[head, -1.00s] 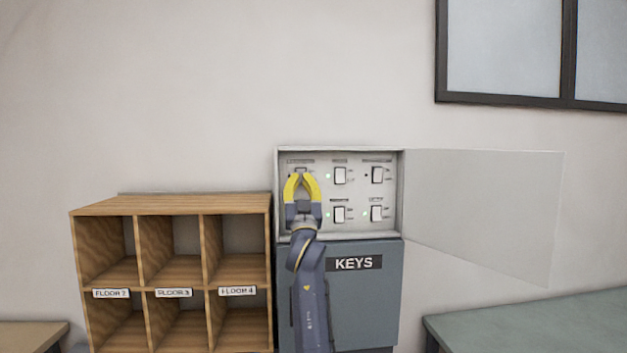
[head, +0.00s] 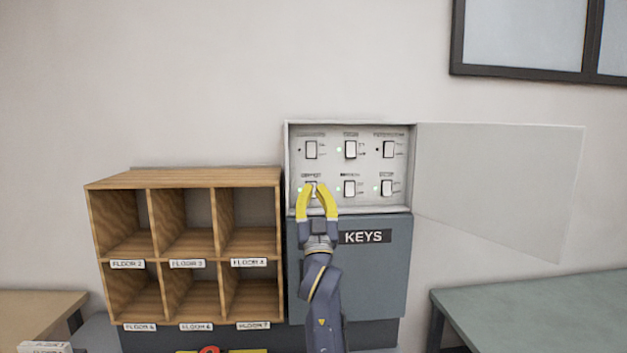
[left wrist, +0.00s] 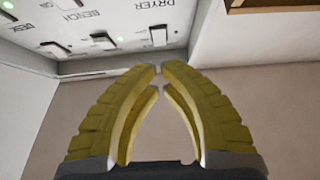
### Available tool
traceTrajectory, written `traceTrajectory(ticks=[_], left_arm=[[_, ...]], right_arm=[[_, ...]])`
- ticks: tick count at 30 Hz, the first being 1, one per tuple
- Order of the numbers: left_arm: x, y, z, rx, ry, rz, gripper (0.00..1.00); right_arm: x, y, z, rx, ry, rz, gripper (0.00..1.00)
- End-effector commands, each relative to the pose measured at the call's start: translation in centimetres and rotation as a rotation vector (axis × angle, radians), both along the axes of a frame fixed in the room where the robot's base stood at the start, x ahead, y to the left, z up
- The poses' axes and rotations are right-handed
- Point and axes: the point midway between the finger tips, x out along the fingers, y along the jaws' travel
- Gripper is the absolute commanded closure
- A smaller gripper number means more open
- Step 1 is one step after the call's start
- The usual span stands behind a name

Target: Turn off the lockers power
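An open grey switch panel (head: 408,165) holds two rows of three white rocker switches. Its labels are too small to read in the head view. The top-left switch (head: 311,149) and top-right switch (head: 388,149) have dark lights. The top-middle switch (head: 350,149) and the bottom row have green lights. My left gripper (head: 318,187) is in front of the bottom-left switch, partly hiding it; I cannot tell whether they touch. In the left wrist view its fingertips (left wrist: 158,70) come together with nothing between them. Labels there include DRYER (left wrist: 160,30) and BENCH (left wrist: 83,40). My right gripper is not in view.
The panel door (head: 500,185) stands open to the right. A blue-grey KEYS cabinet (head: 385,270) is below the panel. A wooden pigeonhole shelf (head: 185,180) stands to the left. A green table (head: 540,310) is at the right.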

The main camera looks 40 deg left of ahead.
Motion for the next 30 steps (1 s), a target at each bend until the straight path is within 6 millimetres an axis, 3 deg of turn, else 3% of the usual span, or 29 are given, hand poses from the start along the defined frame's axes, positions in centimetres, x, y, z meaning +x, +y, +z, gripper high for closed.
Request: traceTrajectory(ticks=[22,26,30], left_arm=[[-0.3,-0.5,-1.2,0.000,0.012,-0.001,1.00],[0.4,-1.4,-3.8,0.002,0.090,-0.012,1.00],[1.3,-3.4,-9.6,0.007,0.263,-0.032,1.00]], right_arm=[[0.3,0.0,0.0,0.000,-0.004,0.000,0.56],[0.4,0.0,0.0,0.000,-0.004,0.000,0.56],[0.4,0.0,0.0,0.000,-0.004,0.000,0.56]])
